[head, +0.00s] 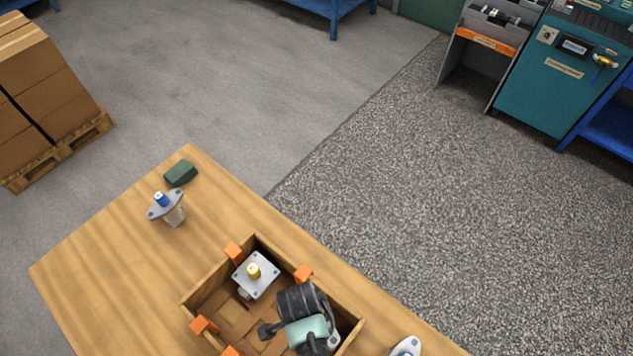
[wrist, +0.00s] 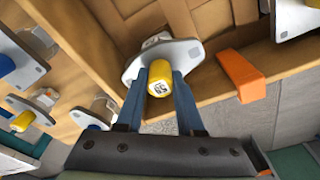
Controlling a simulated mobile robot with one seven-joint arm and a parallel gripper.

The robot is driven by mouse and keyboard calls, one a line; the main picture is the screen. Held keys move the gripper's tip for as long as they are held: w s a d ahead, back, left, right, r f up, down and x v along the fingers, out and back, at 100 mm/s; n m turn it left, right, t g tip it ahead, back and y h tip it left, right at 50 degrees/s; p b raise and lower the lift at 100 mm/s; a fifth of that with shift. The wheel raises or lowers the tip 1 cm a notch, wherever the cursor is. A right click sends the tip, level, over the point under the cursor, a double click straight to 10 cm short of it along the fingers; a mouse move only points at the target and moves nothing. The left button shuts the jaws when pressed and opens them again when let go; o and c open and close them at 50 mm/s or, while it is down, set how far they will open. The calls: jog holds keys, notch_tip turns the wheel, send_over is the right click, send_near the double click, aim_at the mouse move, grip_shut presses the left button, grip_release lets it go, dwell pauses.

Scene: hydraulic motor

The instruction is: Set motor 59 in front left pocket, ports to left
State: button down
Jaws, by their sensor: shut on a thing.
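In the wrist view my gripper (wrist: 164,85) is shut on the yellow shaft end of motor 59 (wrist: 157,78). The label on the shaft end appears to read 59. The motor's pale, two-lobed flange (wrist: 132,72) shows behind the fingers; its body and ports are hidden. The motor is over or in the wooden crate (wrist: 215,85) near a wall; I cannot tell whether it touches the bottom. In the head view my dark arm covers the right part of the crate (head: 208,283), hiding the fingertips and held motor.
A yellow-shafted, square-flanged motor (head: 255,276) stands in the crate. Orange clips (head: 303,272) sit on the crate rim. A blue-shafted motor (head: 168,208) and a dark green block (head: 180,173) are on the table. Another motor (head: 406,346) is right of the crate. The left tabletop is mostly clear.

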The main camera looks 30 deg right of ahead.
jog(key=shift+f+b, duration=0.3)
jog(key=shift+f, duration=0.15)
dwell(0.3)
jog(key=shift+c, duration=2.2)
grip_release()
jog(key=shift+s+f, duration=0.1)
notch_tip(320, 180, up, 13)
jog(key=a, duration=0.1)
jog(key=shift+w+a, duration=0.25)
jog(key=shift+w, duration=0.05)
